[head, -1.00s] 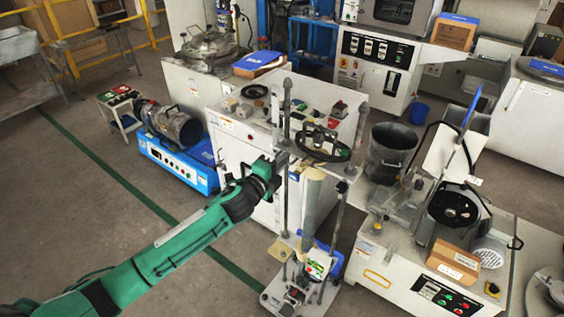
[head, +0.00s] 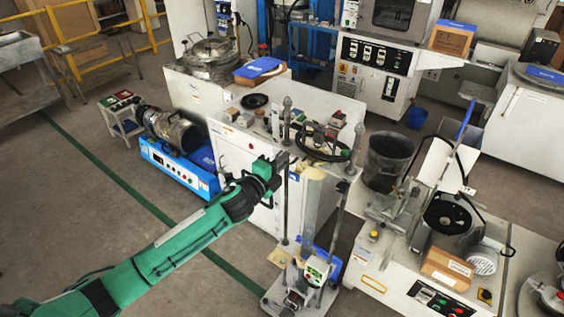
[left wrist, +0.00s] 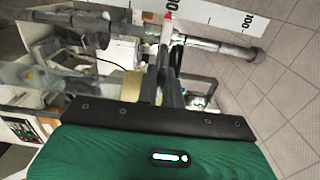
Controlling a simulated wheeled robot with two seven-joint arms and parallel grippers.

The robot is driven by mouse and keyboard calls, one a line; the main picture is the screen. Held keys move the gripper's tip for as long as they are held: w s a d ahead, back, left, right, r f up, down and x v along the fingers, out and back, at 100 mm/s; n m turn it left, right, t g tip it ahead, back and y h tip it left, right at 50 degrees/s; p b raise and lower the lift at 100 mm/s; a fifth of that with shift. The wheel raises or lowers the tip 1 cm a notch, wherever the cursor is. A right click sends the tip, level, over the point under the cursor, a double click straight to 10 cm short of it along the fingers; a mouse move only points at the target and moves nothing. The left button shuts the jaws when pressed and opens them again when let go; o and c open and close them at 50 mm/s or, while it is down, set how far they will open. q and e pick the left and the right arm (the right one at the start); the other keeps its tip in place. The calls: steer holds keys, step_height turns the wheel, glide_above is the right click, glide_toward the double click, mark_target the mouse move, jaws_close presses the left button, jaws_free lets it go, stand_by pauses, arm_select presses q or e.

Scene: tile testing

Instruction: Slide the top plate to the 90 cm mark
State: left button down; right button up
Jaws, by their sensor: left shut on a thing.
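The test stand (head: 300,285) has a low base and thin upright posts. My left gripper (head: 283,161) is at the upper part of its left post. In the left wrist view its dark fingers (left wrist: 165,88) are shut on a narrow part, which I take to be the top plate's; the plate itself is mostly hidden. A white scale (left wrist: 205,14) with 100 marks and a red pointer (left wrist: 168,17) show beyond the fingers, beside a grey rod (left wrist: 215,46). The 90 mark is not readable. My right gripper is not in view.
A white cabinet (head: 240,160) with tools on top stands behind the stand. A dark bucket (head: 387,160) and a bench machine (head: 440,265) with a cardboard box (head: 447,268) stand to the right. Open floor with a green line (head: 125,187) lies left.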

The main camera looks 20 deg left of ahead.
arm_select(q)
steer(key=c, duration=1.6)
jaws_free()
steer(key=shift+o, duration=0.2)
steer(key=v, duration=0.7)
steer(key=shift+p, duration=0.35)
